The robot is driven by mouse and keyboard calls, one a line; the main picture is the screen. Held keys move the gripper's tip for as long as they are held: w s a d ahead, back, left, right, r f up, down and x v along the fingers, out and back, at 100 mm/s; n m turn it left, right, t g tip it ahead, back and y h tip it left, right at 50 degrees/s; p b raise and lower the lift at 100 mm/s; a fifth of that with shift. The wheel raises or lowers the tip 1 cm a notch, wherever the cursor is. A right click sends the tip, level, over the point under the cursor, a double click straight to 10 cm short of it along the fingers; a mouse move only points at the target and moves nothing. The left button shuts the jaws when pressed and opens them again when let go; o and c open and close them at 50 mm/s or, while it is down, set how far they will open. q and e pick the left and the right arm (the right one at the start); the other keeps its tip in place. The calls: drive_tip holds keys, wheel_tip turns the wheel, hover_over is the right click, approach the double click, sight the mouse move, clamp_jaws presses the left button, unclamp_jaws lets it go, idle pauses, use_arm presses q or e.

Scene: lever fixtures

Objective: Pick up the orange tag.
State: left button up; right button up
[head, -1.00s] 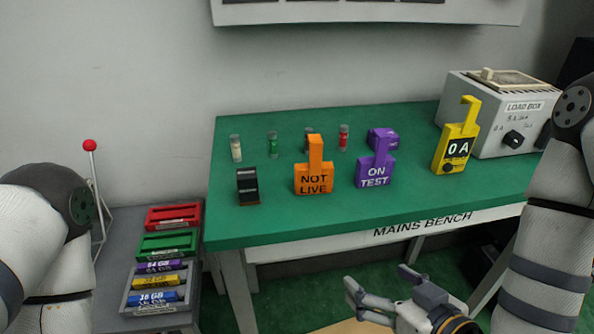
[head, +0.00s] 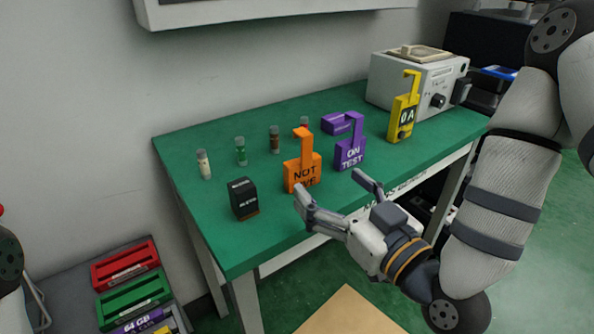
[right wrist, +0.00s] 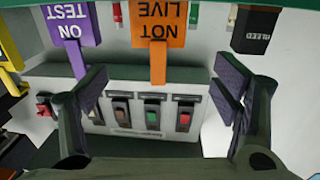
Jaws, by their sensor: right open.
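The orange tag (head: 302,172), marked NOT LIVE, stands upright on the green bench among other items. It shows upside down in the right wrist view (right wrist: 157,28), its narrow stem pointing down the picture. My right gripper (head: 331,186) is open and empty at the bench's front edge, in front of the tag. In the right wrist view the two fingers (right wrist: 165,88) are spread to either side of the tag's stem, with no contact visible. My left gripper is out of view.
A purple ON TEST tag (head: 350,155) stands close right of the orange tag; a black block (head: 242,198) stands left. Small vials (head: 241,152) stand behind. A yellow tag (head: 403,115) and grey load box (head: 415,80) are farther right. The bench's front left (head: 205,235) is clear.

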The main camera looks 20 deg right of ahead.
sight(307, 167)
drive_tip(key=x, duration=0.6)
drive_tip(key=f+x, duration=0.1)
drive_tip(key=x, duration=0.2)
drive_tip(key=shift+w+d, duration=0.1)
drive_tip(key=shift+w, duration=0.25)
drive_tip(key=c, duration=1.2)
